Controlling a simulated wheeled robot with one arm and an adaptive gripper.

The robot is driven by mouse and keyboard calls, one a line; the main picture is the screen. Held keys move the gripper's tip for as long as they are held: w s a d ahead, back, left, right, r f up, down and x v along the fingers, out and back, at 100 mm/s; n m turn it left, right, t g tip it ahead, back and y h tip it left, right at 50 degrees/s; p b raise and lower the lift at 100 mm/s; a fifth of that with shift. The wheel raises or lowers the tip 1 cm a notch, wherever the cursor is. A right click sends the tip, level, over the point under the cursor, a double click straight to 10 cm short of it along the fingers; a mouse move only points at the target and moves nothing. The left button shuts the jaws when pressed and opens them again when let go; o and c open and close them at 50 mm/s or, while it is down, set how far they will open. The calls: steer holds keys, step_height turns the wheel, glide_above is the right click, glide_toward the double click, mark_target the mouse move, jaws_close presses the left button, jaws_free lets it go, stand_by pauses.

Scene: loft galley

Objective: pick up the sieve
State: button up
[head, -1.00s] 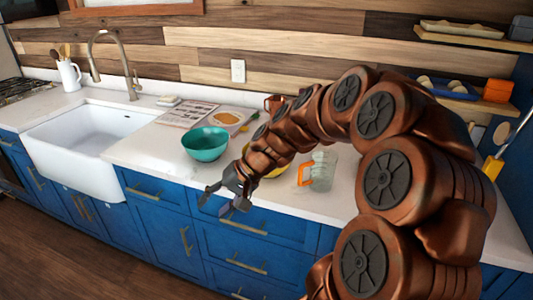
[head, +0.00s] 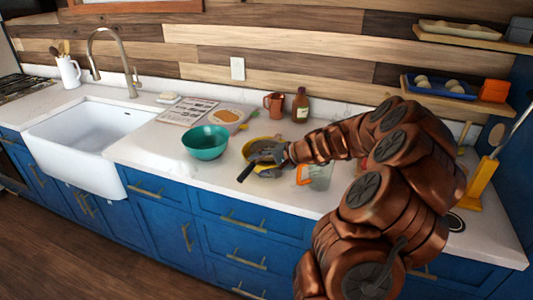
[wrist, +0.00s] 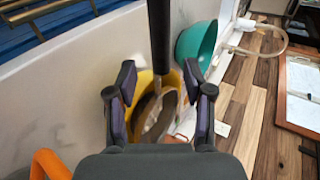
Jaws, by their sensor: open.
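The sieve has a dark handle (head: 244,173) that sticks out over the front of the yellow bowl (head: 248,148). In the wrist view its black handle (wrist: 160,38) comes down from the top of the picture to a round metal rim (wrist: 154,122) over the yellow bowl (wrist: 142,86). My gripper (head: 266,160) is at the bowl, partly covering the sieve in the head view. In the wrist view my gripper (wrist: 163,92) is open, with a finger on either side of the sieve and a gap to each. Whether the sieve rests on the bowl's rim is unclear.
A teal bowl (head: 205,142) stands left of the yellow one. A clear jug with an orange handle (head: 319,177) is close on the right, partly behind my arm. A copper mug (head: 274,103) and brown bottle (head: 300,105) stand behind.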

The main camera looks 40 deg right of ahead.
mark_target(254, 166)
steer(key=shift+p+x, duration=0.8)
steer(key=shift+x, duration=1.35)
jaws_close()
